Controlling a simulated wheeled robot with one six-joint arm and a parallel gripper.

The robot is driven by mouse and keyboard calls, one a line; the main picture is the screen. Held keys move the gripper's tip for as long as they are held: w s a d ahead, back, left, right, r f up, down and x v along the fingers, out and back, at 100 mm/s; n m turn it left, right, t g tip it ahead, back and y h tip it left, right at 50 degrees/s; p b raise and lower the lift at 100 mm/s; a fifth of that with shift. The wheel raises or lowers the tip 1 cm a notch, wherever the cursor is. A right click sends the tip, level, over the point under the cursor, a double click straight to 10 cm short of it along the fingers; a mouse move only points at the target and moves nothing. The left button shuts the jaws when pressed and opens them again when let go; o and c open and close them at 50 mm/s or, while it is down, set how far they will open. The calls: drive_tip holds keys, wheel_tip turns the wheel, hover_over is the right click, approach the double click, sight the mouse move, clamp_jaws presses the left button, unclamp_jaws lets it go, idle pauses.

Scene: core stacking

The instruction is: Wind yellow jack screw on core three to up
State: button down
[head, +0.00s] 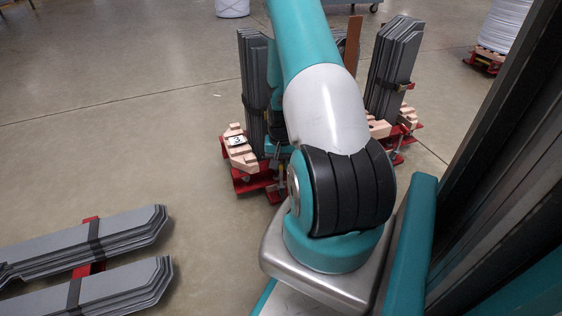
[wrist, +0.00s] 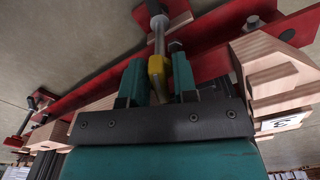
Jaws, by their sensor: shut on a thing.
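In the wrist view, my gripper (wrist: 157,72) has its two teal fingers on either side of the yellow jack screw (wrist: 158,66), shut on its yellow part. The screw's grey shaft runs on from the yellow part to a dark fitting by the red base frame (wrist: 90,92). Core three (head: 254,85) is a stack of grey sheets on a red base in the head view, with a "3" label (head: 237,141) on a wooden block. The label also shows upside down in the wrist view (wrist: 283,122). My arm hides most of my gripper and the screw in the head view.
Another grey core stack (head: 394,65) stands on a red base to the right. Strapped grey sheet stacks (head: 100,240) lie at lower left. Wooden blocks (wrist: 270,70) sit close to my gripper's right.

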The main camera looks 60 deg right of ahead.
drive_tip(key=n+p, duration=0.2)
drive_tip(key=shift+r+n, duration=0.15)
drive_tip(key=shift+n, duration=0.15)
drive_tip(key=shift+n+p, duration=0.3)
drive_tip(key=shift+n, duration=0.8)
